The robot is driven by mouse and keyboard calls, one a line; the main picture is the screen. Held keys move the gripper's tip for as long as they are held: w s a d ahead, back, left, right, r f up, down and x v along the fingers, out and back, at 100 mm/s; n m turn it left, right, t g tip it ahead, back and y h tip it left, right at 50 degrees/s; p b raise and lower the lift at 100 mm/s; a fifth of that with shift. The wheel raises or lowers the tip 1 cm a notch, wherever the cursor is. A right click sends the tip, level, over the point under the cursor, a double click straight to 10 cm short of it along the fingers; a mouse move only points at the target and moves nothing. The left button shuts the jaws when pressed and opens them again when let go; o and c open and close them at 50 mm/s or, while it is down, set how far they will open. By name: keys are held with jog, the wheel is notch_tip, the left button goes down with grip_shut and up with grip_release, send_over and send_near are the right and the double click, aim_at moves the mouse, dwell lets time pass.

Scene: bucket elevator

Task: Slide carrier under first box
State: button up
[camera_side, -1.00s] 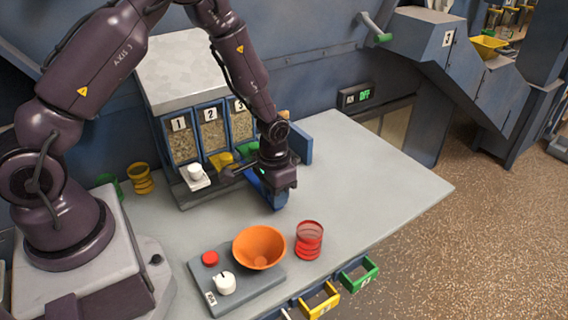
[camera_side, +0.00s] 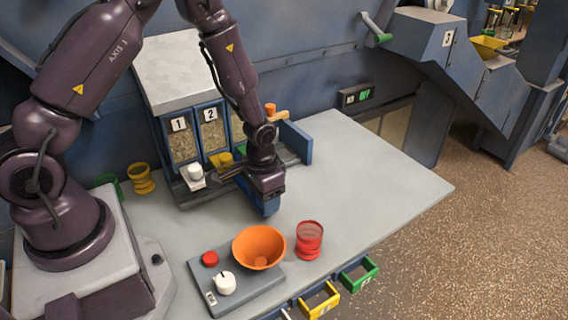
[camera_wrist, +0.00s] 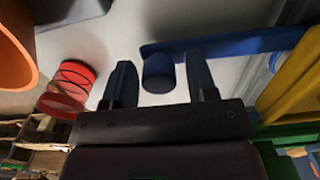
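The dispenser's first box (camera_side: 182,140), labelled 1, is at the left of the row behind the table. A white part (camera_side: 195,175) sits below it. My gripper (camera_side: 266,192) is low over the table, in front and to the right of that box. In the wrist view my gripper (camera_wrist: 161,85) is open, with a blue round knob (camera_wrist: 158,72) between its fingers and small gaps on both sides. A blue bar (camera_wrist: 235,44), seemingly part of the carrier, runs beside the knob. In the side view a blue part (camera_side: 268,206) shows under my gripper; the arm hides much of the carrier.
An orange bowl (camera_side: 258,247) stands on a grey control base (camera_side: 205,285) with a red button and white knob. A red cup (camera_side: 309,240) stands to its right. A blue wall (camera_side: 297,142) rises at the dispenser's right end. The table's right side is clear.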

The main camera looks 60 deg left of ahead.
notch_tip(320, 180, up, 12)
dwell(1.3)
